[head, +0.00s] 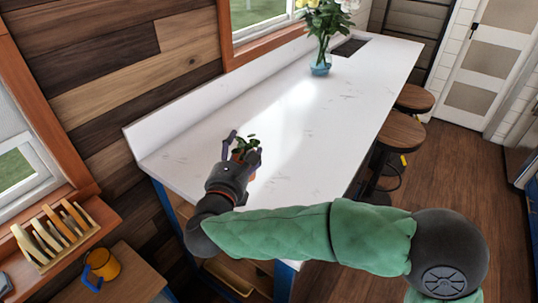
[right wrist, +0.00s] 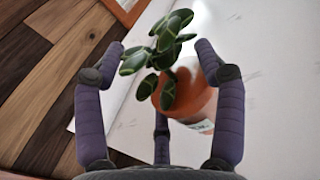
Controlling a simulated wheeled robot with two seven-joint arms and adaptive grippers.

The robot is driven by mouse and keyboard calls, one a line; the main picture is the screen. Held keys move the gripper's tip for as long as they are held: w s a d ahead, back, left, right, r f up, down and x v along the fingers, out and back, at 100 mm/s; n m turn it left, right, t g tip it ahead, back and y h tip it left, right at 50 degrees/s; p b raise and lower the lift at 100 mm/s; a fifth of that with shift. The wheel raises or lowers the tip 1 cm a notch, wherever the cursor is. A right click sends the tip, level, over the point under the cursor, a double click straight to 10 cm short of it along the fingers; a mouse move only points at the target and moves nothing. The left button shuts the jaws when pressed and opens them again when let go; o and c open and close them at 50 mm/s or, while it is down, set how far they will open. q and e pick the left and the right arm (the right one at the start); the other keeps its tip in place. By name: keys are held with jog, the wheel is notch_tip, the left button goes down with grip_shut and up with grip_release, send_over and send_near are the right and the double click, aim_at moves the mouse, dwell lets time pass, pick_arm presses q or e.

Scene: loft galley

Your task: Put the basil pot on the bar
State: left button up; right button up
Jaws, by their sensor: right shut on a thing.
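The basil pot (head: 244,146) is a small terracotta pot with dark green leaves. My right gripper (head: 243,150) is shut on it over the near left part of the bar (head: 330,110), a long white marble-look counter. In the right wrist view the orange pot (right wrist: 191,96) sits among the purple fingers of the gripper (right wrist: 165,85), close to the right finger, with its leaves leaning left. The fingers hide part of the pot in the head view. I cannot tell whether its base touches the bar top. My left gripper is out of view.
A blue glass vase of flowers (head: 320,64) stands toward the bar's far end, near a dark inset (head: 349,46). Stools (head: 400,133) stand along the right side. The bar's middle is clear.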

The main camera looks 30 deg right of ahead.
jog(key=w+d+f+b, duration=0.1)
jog(key=w+d+f, duration=0.1)
jog(key=f, duration=0.2)
jog(key=w+d+f+b, duration=0.1)
jog(key=w+d+f, duration=0.2)
jog(key=f, duration=0.1)
jog(key=w+d+f+b, duration=0.1)
jog(key=w+d+f, duration=0.1)
jog(key=d+f, duration=0.1)
jog(key=shift+w+f+b, duration=0.25)
jog(key=shift+f+b, duration=0.15)
jog(key=shift+r, duration=0.1)
jog(key=o, duration=1.3)
jog(key=shift+o, duration=0.2)
